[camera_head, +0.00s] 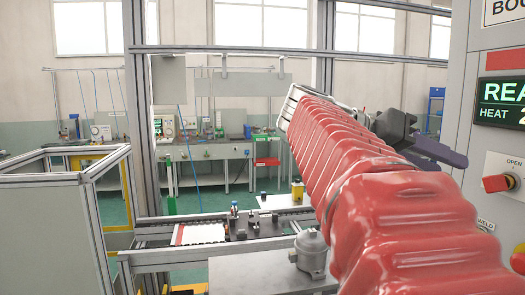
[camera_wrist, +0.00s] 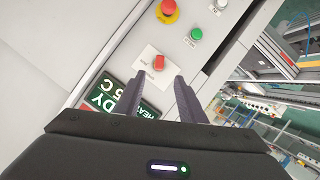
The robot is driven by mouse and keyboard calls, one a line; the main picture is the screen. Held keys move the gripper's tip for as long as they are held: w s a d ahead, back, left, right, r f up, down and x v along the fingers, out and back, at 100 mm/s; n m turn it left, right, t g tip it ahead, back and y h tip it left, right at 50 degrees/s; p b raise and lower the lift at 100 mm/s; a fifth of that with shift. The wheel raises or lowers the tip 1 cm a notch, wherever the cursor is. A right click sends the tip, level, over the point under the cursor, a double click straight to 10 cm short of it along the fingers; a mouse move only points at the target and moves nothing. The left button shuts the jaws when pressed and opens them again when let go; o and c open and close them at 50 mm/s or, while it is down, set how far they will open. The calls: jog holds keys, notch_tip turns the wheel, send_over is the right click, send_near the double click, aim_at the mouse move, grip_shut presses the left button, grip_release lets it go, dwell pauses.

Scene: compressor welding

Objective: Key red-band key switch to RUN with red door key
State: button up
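A red switch or key (camera_head: 497,183) sits on a white plate marked OPEN on the grey cabinet face at the right. It also shows in the wrist view as a red knob (camera_wrist: 159,62) on its plate; I cannot tell whether this is the red-band key switch or a key seated in it. My gripper (camera_head: 452,156) is in front of the cabinet. In the wrist view my gripper (camera_wrist: 158,78) has its two dark fingers apart, with nothing seen between them. The red knob appears just past the fingertips, centred between them; contact cannot be told. No loose key is seen.
A lit display (camera_head: 502,102) is above the switch. A red mushroom button (camera_wrist: 168,10) and a green button (camera_wrist: 195,34) are on the same panel. A bench fixture (camera_head: 245,222) and a grey metal dome (camera_head: 310,250) stand left of my arm.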

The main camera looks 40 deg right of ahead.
jog(key=shift+v, duration=0.95)
jog(key=shift+f, duration=0.1)
jog(key=w+a+f+n+t+y, duration=0.2)
jog(key=w+a+f+n+t, duration=0.4)
jog(key=f, duration=0.4)
jog(key=w+a+f+n+t+y, duration=0.1)
jog(key=w+a+f+n+t, duration=0.3)
jog(key=a+f, duration=0.45)
jog(key=a+f+n+t+y, duration=0.3)
jog(key=a+f+n+y, duration=0.5)
jog(key=a+f, duration=1)
jog(key=a, duration=0.4)
jog(key=shift+w+a+f+n+t+y, duration=0.2)
jog(key=shift+w+n+t+y, duration=0.1)
jog(key=shift+w+t, duration=0.1)
jog(key=shift+c, duration=0.7)
